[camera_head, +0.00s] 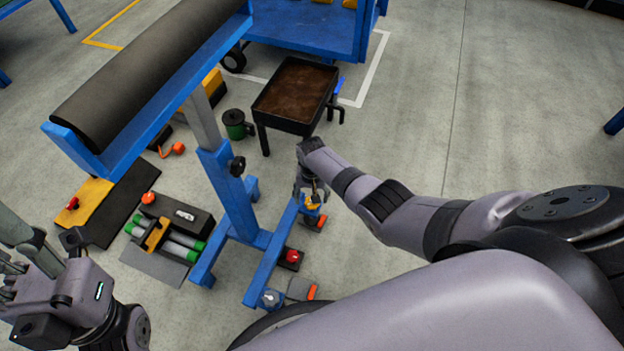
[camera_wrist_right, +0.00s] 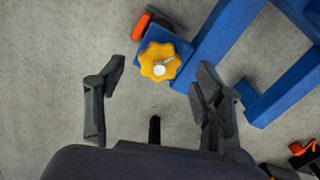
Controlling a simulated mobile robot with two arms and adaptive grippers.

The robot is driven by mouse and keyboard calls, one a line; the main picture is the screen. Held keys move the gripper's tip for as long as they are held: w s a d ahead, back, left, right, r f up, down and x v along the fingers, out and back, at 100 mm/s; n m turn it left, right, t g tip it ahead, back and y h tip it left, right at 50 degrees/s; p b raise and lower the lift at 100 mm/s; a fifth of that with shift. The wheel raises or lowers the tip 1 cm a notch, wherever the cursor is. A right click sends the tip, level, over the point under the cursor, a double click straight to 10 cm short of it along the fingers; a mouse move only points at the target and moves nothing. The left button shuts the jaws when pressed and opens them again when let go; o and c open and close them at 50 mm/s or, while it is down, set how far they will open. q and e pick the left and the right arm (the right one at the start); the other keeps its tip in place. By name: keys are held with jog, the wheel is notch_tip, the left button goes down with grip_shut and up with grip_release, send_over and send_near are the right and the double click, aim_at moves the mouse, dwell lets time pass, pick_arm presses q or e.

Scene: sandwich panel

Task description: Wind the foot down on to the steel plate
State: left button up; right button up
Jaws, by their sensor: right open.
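The foot with a yellow star knob (camera_wrist_right: 158,62) is at the end of a blue base beam (camera_wrist_right: 225,35) of the roller stand (camera_head: 228,190). In the head view its yellow top (camera_head: 312,206) shows just below my right gripper (camera_head: 311,186). My right gripper (camera_wrist_right: 160,68) is open, one finger on each side of the knob in the wrist picture; contact cannot be told. An orange-ended piece (camera_wrist_right: 141,26) lies beside the foot; any steel plate under it is mostly hidden. My left gripper (camera_head: 12,270) is at the lower left, away from the stand; its opening is unclear.
A grey plate with an orange end (camera_head: 302,288) lies by the nearer foot (camera_head: 270,298). A red-topped block (camera_head: 291,258) is beside the beam. A black tray stand (camera_head: 262,108) and green can (camera_head: 235,124) stand behind. Floor at right is clear.

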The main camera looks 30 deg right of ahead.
notch_tip(320, 180, up, 10)
jog(key=shift+f, duration=0.2)
jog(key=shift+s, duration=0.1)
dwell(0.7)
